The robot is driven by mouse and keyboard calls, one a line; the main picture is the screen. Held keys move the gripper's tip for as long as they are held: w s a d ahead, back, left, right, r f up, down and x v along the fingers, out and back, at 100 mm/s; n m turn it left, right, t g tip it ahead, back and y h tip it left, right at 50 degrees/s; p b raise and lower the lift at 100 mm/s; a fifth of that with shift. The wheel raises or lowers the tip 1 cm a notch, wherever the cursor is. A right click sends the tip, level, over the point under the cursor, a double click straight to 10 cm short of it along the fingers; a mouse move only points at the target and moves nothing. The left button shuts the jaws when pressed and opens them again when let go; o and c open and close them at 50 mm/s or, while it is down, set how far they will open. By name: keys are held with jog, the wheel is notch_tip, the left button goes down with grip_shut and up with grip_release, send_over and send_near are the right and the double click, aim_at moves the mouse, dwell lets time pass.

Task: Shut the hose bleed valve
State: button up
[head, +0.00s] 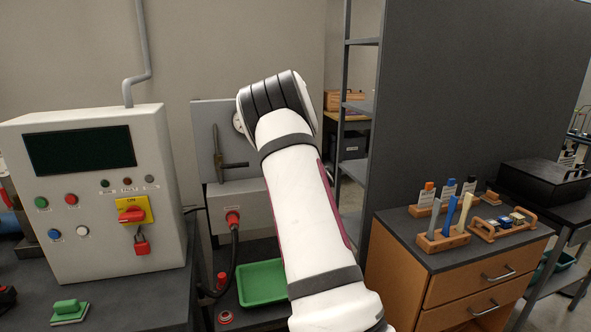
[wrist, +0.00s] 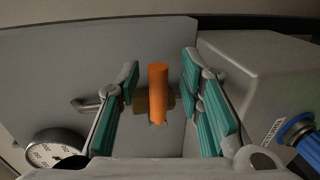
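In the wrist view a valve with an orange handle (wrist: 158,82) and a brass body (wrist: 140,103) sits on a grey panel; I take it for the hose bleed valve. The handle points straight up and down in that picture. My gripper (wrist: 160,74) is open, with its teal-padded fingers on either side of the handle and visible gaps on both sides. In the head view my arm hides the gripper and the orange handle. The grey panel (head: 206,113) shows behind my arm.
A pressure gauge (wrist: 54,152) is near my left finger, and a grey box (wrist: 254,75) with a blue-ringed connector (wrist: 297,132) lies right. In the head view, a control box (head: 90,190) stands left, a green tray (head: 262,283) below, and a wooden drawer cabinet (head: 455,285) right.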

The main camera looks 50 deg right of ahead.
jog(key=v, duration=1.1)
jog(key=shift+s+a, duration=0.2)
jog(key=shift+r, duration=0.15)
jog(key=s+a+r+m+g+y, duration=0.2)
jog(key=a+r+m, duration=0.2)
jog(key=a, duration=0.7)
jog(key=s+a+r+m+g+y, duration=0.2)
jog(key=a+r+m, duration=0.25)
jog(key=a, duration=0.65)
jog(key=s+a+m+g+y, duration=0.3)
jog(key=s+a+y, duration=0.1)
jog(key=s+a, duration=1.6)
jog(key=shift+s+a+f+g, duration=0.15)
jog(key=shift+s+a+g, duration=0.25)
jog(key=shift+a, duration=0.45)
